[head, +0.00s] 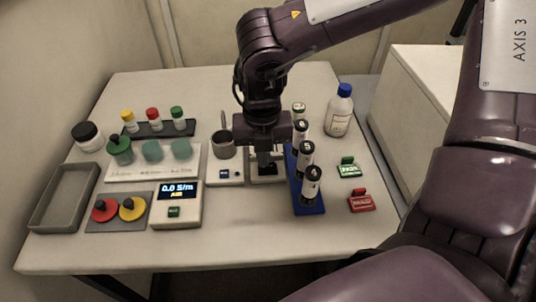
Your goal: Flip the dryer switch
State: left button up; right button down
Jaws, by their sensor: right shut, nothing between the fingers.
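My right gripper (265,166) comes down from above at the middle of the table, its fingers shut and empty. It is over a small pale device (268,179), and its dark fingers and wrist hide most of that device's top. I cannot tell whether the fingers touch it. No dryer label is readable, so I cannot tell for sure whether this device is the dryer; its switch is hidden or too small to make out. Just left is a pale base (238,180) with a small blue display and a grey cup (223,143). My left gripper is out of view.
A blue rack (309,208) of upright vials stands close right of the gripper. A meter (177,206) reads 0.0 S/m. The front table edge is clear.

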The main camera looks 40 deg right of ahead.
notch_tip(320, 180, up, 6)
jog(key=p, duration=0.3)
dwell(0.3)
dwell(0.4)
